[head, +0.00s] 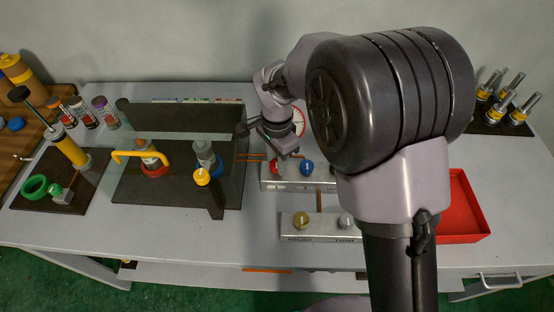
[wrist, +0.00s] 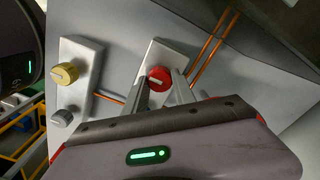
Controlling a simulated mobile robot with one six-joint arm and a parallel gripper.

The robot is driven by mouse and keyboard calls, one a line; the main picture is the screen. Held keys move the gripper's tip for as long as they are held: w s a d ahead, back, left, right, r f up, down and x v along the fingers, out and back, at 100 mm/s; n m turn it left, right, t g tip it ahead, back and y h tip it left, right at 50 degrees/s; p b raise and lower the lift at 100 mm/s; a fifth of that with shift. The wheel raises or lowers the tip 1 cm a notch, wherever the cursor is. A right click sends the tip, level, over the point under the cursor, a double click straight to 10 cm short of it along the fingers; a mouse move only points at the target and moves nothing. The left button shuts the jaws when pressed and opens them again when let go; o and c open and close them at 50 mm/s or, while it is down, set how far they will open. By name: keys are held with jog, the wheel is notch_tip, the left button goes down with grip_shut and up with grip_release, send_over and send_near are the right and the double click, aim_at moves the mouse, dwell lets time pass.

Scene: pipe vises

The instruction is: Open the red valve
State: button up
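The red valve (head: 277,168) is a round knob on a grey metal block (head: 267,183) at the middle of the bench. A blue knob (head: 307,168) sits to its right on the same block. In the wrist view the red valve (wrist: 159,78) shows a light mark across its face. My gripper (head: 285,156) is just above and behind the valve in the head view. In the wrist view my gripper (wrist: 161,78) is open, with one finger on each side of the red knob. I cannot tell whether the fingers touch it.
A front block carries a yellow knob (head: 301,220) and a grey knob (head: 346,221); copper pipes (wrist: 205,50) run nearby. A dark board with a yellow-handled vise (head: 140,156) lies left, and a red tray (head: 465,210) lies right. My arm hides part of the bench.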

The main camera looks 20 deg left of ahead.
grip_shut()
jog(key=n+p, duration=0.1)
jog(key=n, duration=0.2)
jog(key=shift+r+p, duration=0.15)
jog(key=shift+p, duration=0.25)
jog(key=n+p, duration=0.2)
jog(key=n, duration=0.2)
jog(key=shift+n, duration=0.3)
jog(key=n+p, duration=0.2)
jog(key=n, duration=0.2)
jog(key=shift+n, duration=0.3)
jog(key=n+p, duration=0.1)
jog(key=n, duration=0.3)
jog(key=shift+n+p, duration=0.3)
jog(key=shift+p, duration=0.05)
